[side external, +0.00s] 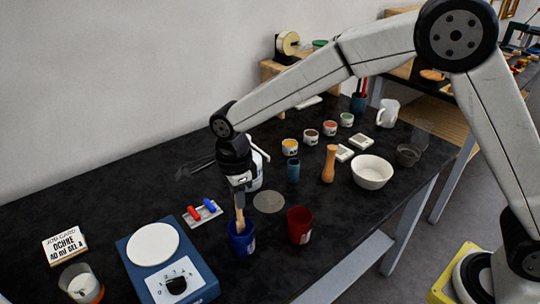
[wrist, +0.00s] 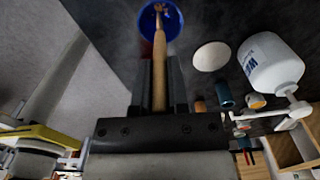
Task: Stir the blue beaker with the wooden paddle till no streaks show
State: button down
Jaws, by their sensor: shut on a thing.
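The blue beaker (side external: 241,243) stands upright on the black bench, below my gripper. My gripper (side external: 239,190) is shut on the wooden paddle (side external: 240,222) and points down over the beaker. The paddle's lower part is inside the beaker, hidden by its wall in the side view. In the wrist view the paddle (wrist: 159,75) runs between the fingers (wrist: 160,62) to the blue beaker (wrist: 144,22) at the top edge. A brownish patch shows around the paddle's end there. The picture is too small to tell whether it is streaks.
A red beaker (side external: 299,226) stands close right of the blue one. A blue hotplate-like device (side external: 195,287) with a dial is at front left. A grey disc (side external: 269,202), a small tray with red and blue pieces (side external: 203,213) and a white bottle (wrist: 272,64) are nearby.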

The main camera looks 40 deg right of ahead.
aim_at(240, 220)
jog(key=shift+f, duration=2.65)
jog(key=shift+s, duration=0.1)
